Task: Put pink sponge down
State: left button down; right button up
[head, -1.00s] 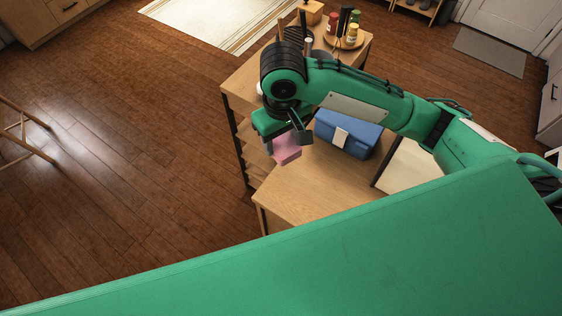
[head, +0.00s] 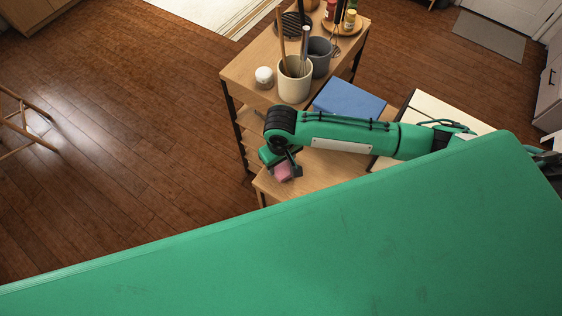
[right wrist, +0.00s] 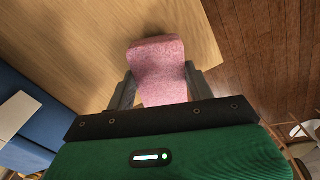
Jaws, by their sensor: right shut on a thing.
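The pink sponge (head: 284,172) is between the fingers of my right gripper (head: 281,168), over the near left end of the wooden shelf top (head: 325,163) in the head view. In the right wrist view the sponge (right wrist: 158,68) sits between both fingers of the right gripper (right wrist: 158,88), with the wooden surface (right wrist: 95,40) behind it. The gripper is shut on it. I cannot tell whether the sponge touches the wood. My left gripper is not in view.
A blue box (head: 348,98) lies to the right of the sponge, beyond the arm. A cream crock (head: 294,82) with utensils, a grey pot (head: 320,58) and a white jar (head: 264,77) stand farther back. The shelf top's edge and the floor (right wrist: 250,40) are close by.

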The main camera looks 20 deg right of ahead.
aim_at(281, 165)
jog(key=shift+f, duration=0.7)
jog(key=shift+f, duration=0.15)
jog(key=o, duration=0.9)
jog(key=shift+r+b, duration=1.65)
jog(key=shift+r, duration=4.55)
jog(key=shift+a+f, duration=0.1)
